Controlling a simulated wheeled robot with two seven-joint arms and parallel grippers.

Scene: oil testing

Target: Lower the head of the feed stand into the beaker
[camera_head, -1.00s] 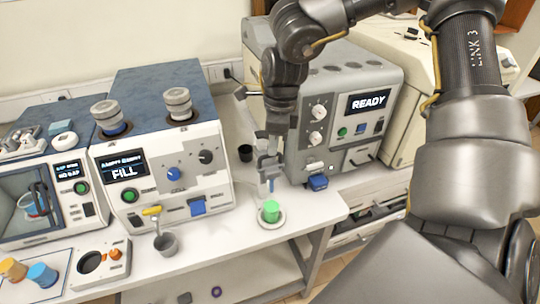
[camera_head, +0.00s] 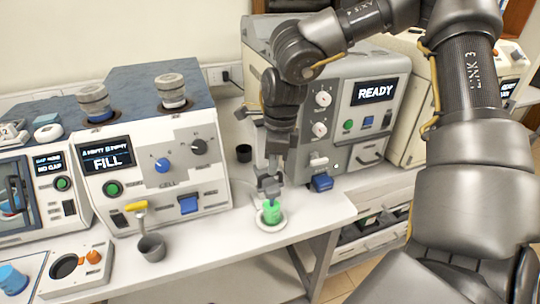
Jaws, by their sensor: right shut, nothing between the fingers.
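The beaker (camera_head: 271,213), with green contents, stands on a small round white base at the bench's front edge. The grey head of the feed stand (camera_head: 268,187) is low, directly over the beaker, with its lower end at or inside the beaker's mouth; the exact depth is hard to tell. My right gripper (camera_head: 276,170) points down from above, shut, with its fingertips at the top of the head. It seems to touch the head but does not grip it. My gripper and arm hide part of the stand. My left gripper is out of view.
The grey machine with the READY screen (camera_head: 375,92) stands close behind and right of the stand. The FILL machine (camera_head: 150,150) is to the left. A grey cup (camera_head: 152,247) sits at the bench front, and a black cup (camera_head: 244,153) behind. Bench space left of the beaker is clear.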

